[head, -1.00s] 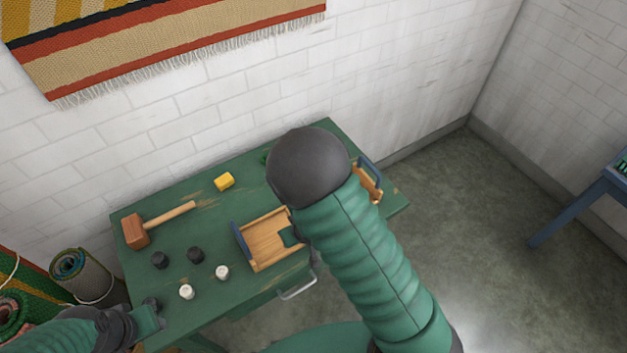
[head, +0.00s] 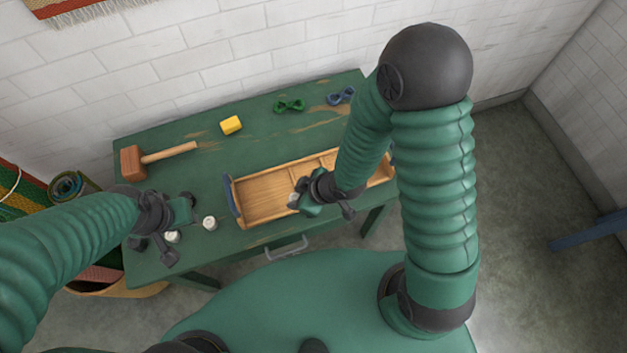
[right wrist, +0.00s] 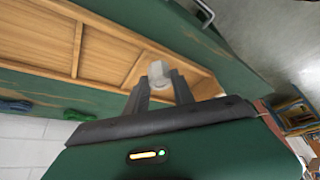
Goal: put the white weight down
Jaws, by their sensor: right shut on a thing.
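A white weight (right wrist: 158,70) is between the fingers of my right gripper (right wrist: 160,88), which is shut on it. In the head view the right gripper (head: 298,200) is over the front part of the wooden tray's left compartment, and the weight (head: 293,198) shows only as a small pale patch. I cannot tell whether it touches the tray floor. Two other white weights (head: 209,222) (head: 173,236) stand on the green table, left of the tray. My left gripper (head: 185,211) is above and beside them; its fingers are not clear.
The wooden tray (head: 233,207) has blue end handles and dividers. A mallet (head: 152,158), a yellow block (head: 231,125), a green skein (head: 289,106) and a blue skein (head: 341,95) lie on the table (head: 200,178). The table's back left is partly clear. A drawer handle (head: 290,248) juts out in front.

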